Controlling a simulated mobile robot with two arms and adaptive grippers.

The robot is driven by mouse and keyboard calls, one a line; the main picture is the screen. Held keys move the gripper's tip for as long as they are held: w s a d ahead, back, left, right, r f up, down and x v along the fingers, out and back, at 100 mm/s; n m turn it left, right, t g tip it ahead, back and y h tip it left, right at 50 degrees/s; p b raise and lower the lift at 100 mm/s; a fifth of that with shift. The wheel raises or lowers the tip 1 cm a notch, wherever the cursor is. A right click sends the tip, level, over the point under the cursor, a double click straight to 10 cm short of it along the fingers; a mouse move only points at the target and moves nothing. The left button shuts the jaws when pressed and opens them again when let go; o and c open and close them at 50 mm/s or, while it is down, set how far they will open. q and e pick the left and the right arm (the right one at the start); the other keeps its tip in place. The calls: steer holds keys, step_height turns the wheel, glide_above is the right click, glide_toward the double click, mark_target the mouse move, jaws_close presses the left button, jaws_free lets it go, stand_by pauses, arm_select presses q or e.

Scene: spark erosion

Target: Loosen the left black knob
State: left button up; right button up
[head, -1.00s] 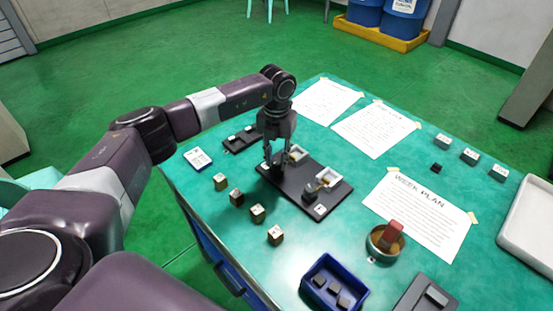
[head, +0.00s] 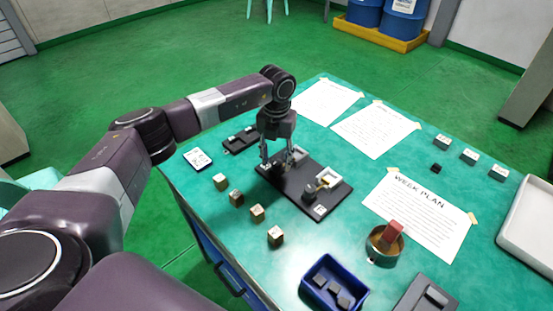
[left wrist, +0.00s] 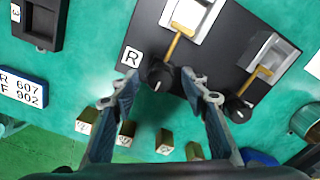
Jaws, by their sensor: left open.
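The black plate (head: 290,194) lies on the green table and carries two white-and-grey holders, each with a brass-coloured rod and a black knob. In the left wrist view the left black knob (left wrist: 160,75) sits beside a white R label, with a pale mark on its top. My left gripper (head: 277,163) is over the left end of the plate, pointing down. Its fingers are open; in the wrist view (left wrist: 160,96) the left knob shows between and slightly beyond them, with no contact visible. The gripper largely hides this knob in the head view. The right black knob (head: 309,191) stands clear. My right gripper is out of view.
Several small labelled blocks (head: 257,213) stand along the table's near-left edge. A blue bin (head: 309,291) and a round tin with a red block (head: 392,234) are nearer. A dark tray (head: 241,141) lies behind left. Paper sheets (head: 430,215) lie right of the plate.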

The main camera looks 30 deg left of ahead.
mark_target(276, 162)
arm_select(q)
step_height(276, 162, up, 12)
stand_by(0.5)
stand_by(0.4)
